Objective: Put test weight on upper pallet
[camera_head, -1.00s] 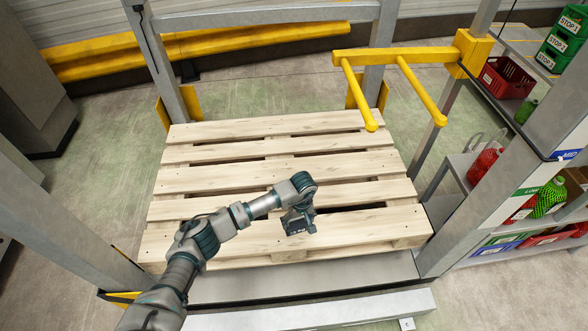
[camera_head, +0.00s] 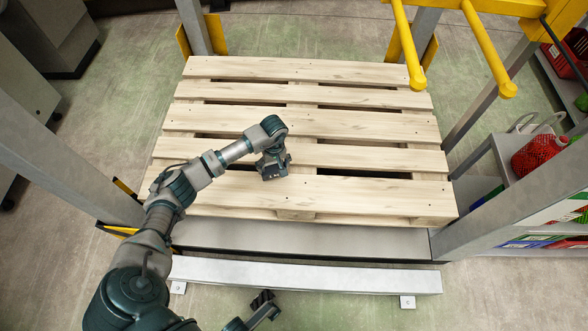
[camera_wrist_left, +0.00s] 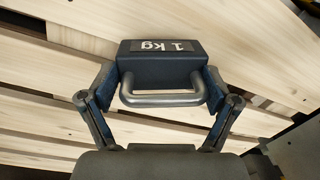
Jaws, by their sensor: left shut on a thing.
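The test weight (camera_wrist_left: 160,58) is a dark block marked "1 kg" with a grey bar handle (camera_wrist_left: 162,99). In the left wrist view my left gripper (camera_wrist_left: 162,88) is shut on it, one finger on each side of the handle. In the head view my left gripper (camera_head: 273,166) is over the front middle of the wooden pallet (camera_head: 330,193); the weight is hard to tell apart there. Pale slats also show behind the weight in the wrist view (camera_wrist_left: 60,95). I cannot tell whether the weight touches them. A dark part at the bottom edge, perhaps my right gripper (camera_head: 262,304), is unclear.
Grey posts (camera_head: 60,165) flank the pallet, with a grey front beam (camera_head: 310,275) below. Yellow bars (camera_head: 485,50) jut out at the back right. A shelf with a red net bag (camera_head: 537,155) stands at the right. The pallet top is otherwise clear.

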